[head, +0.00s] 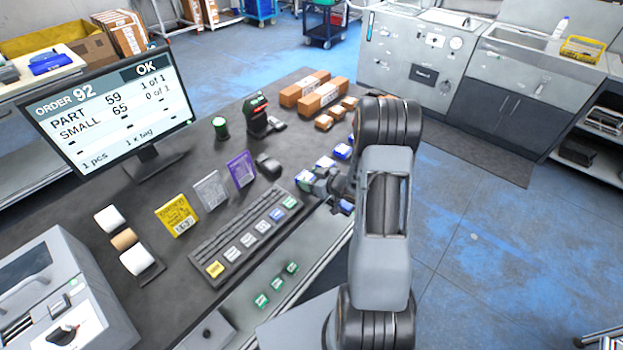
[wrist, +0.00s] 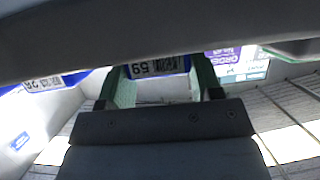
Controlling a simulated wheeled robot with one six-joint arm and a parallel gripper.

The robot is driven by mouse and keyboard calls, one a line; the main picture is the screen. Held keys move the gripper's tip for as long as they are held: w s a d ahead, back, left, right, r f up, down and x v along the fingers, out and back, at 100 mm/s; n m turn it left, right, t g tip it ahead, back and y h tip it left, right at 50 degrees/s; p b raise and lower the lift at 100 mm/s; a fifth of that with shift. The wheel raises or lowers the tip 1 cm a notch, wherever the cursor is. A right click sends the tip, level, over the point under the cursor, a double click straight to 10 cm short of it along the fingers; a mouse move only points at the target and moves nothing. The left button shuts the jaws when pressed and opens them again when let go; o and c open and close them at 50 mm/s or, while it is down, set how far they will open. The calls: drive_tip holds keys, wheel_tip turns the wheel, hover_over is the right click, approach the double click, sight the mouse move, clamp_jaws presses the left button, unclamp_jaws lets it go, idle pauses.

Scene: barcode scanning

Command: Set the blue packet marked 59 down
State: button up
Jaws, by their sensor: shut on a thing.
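The blue packet marked 59 (wrist: 158,67) shows in the wrist view between the two green-lined fingers of my gripper (wrist: 162,80). Its white label reads upside down there. My gripper is shut on it. In the head view my gripper (head: 326,184) is low over the right part of the dark table, among small blue and white packets. My own arm hides part of that area. I cannot tell from the head view how far the held packet is above the surface.
Blue packets (head: 342,151) lie just beyond my gripper. Another blue-edged packet (wrist: 45,84) shows at the wrist view's left. A keypad strip (head: 246,238), sign cards (head: 241,169), a scanner (head: 257,115), brown boxes (head: 322,97) and a monitor (head: 112,116) stand on the table (head: 190,145).

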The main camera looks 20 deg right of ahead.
drive_tip(key=shift+f+b, duration=0.3)
drive_tip(key=shift+f, duration=0.05)
drive_tip(key=o, duration=1)
drive_tip(key=shift+r, duration=0.15)
